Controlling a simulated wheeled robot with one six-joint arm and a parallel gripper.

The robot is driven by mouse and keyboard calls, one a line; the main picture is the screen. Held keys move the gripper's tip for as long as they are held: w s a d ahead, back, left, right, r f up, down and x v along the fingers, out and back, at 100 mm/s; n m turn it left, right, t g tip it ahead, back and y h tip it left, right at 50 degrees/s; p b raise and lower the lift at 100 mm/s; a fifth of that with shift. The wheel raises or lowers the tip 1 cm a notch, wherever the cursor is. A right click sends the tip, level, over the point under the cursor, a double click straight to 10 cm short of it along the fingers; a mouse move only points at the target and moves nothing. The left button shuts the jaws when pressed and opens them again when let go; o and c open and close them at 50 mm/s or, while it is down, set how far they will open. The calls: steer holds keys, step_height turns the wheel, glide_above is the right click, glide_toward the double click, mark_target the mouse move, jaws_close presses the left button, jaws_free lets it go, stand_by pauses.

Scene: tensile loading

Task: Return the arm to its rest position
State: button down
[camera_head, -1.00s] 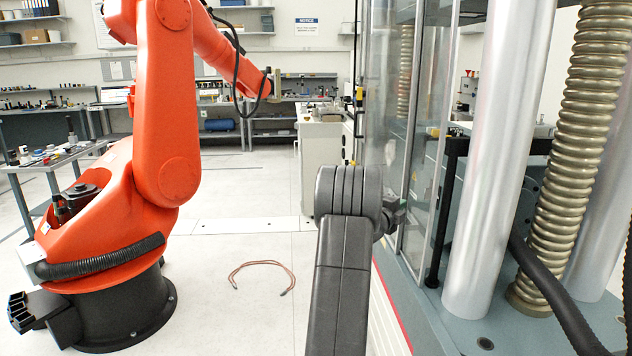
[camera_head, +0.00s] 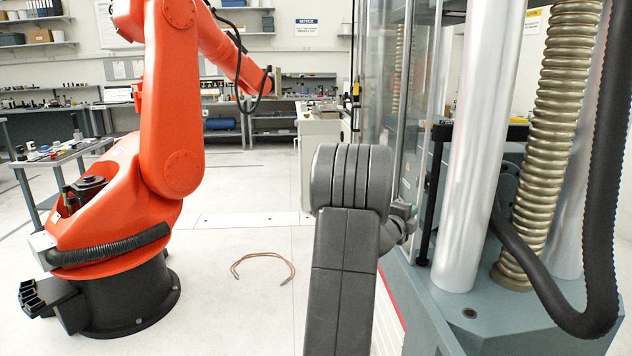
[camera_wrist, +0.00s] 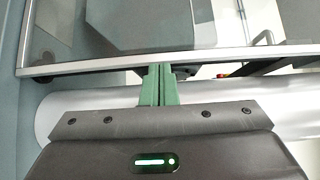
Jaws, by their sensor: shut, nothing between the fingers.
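My gripper (camera_wrist: 158,88) shows in the wrist view with its two green fingers together and nothing between them. Behind the fingers lie a silver column (camera_wrist: 90,102) and a metal-edged clear panel (camera_wrist: 200,58). In the head view my dark grey arm rises at the lower middle, bent at its top. The gripper end itself is mostly hidden behind the arm there. The testing machine stands just right of the arm, with a silver column (camera_head: 478,150) and a ribbed screw column (camera_head: 555,140).
An orange robot arm (camera_head: 172,110) stands on the left on a black base. A reddish cable (camera_head: 263,258) lies on the open floor between it and my arm. A black hose (camera_head: 600,200) hangs at the right. A side table (camera_head: 60,155) stands at far left.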

steer(key=s+d+b+v, duration=0.2)
steer(key=v, duration=1)
steer(key=shift+d+b, duration=0.15)
steer(key=shift+b, duration=0.2)
steer(key=shift+w, duration=0.1)
